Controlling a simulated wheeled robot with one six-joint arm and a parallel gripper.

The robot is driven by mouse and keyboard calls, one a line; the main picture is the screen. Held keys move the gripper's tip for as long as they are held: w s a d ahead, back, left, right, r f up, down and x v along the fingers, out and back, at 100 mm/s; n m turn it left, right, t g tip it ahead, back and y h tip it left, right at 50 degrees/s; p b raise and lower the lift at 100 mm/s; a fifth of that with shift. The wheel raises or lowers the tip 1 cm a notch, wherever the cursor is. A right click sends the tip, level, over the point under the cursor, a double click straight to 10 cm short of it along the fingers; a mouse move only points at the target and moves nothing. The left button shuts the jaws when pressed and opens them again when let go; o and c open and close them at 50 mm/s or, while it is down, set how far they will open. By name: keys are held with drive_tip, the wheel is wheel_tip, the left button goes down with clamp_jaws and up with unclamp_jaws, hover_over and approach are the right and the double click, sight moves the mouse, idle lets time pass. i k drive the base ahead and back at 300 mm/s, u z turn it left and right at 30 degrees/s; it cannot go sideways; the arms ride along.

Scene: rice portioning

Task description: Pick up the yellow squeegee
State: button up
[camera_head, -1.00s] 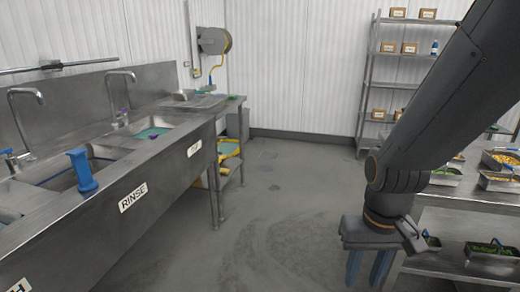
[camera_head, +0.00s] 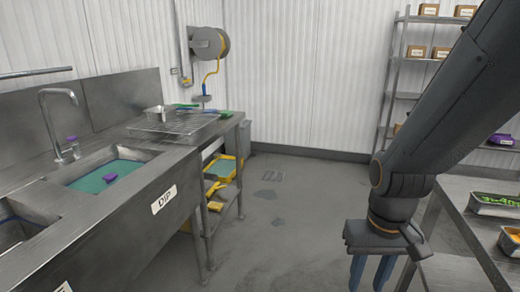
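Yellow items (camera_head: 216,206) lie on the low shelf below the right end of the steel counter. A yellow tray (camera_head: 222,168) with a blue-green content sits on the shelf above them. Which of these yellow items is a squeegee is too small to tell. My gripper (camera_head: 371,274) hangs at the lower right with its two blue fingers pointing down and apart. It is empty and well to the right of the yellow items, with open floor between. The fingertips run close to the bottom edge of the picture.
The steel sink counter (camera_head: 165,164) fills the left, with a DIP basin of green liquid (camera_head: 101,181). A steel table (camera_head: 446,221) with food trays stands at the right. A hose reel (camera_head: 209,42) hangs on the back wall. The middle floor (camera_head: 282,210) is clear.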

sight(216, 186)
drive_tip(key=i, duration=2.6)
drive_tip(key=u, duration=1.4)
